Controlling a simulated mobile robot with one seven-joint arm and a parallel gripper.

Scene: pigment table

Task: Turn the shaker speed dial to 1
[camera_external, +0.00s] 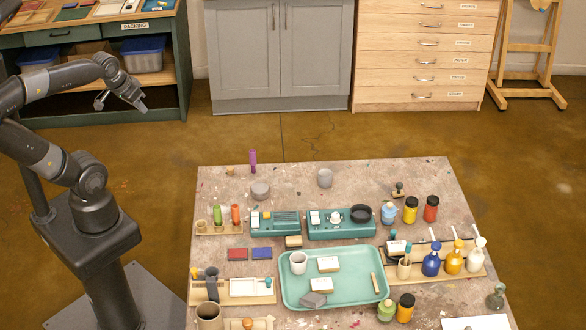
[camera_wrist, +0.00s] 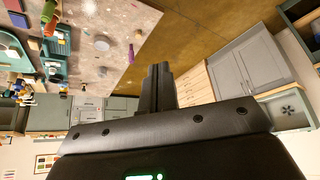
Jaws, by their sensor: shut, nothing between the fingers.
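Two green bench devices stand side by side near the middle of the table. The right one (camera_external: 342,230) carries a white knob, a small lever-like part and a round black dish (camera_external: 361,213). The left one (camera_external: 275,224) has a ribbed top and a small yellow-orange part. I cannot tell for certain which is the shaker, and no dial number is readable. My gripper (camera_external: 140,103) is shut and empty, high up and well to the left of the table. In the wrist view its fingers (camera_wrist: 157,88) are together, and the green devices (camera_wrist: 58,48) show at the far left.
A teal tray (camera_external: 286,290) with a cup and labelled blocks lies in front of the devices. Paint jars (camera_external: 411,211) and pump bottles (camera_external: 431,262) stand at the right. A purple tube (camera_external: 253,161) stands at the back edge. Floor lies between my arm and the table.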

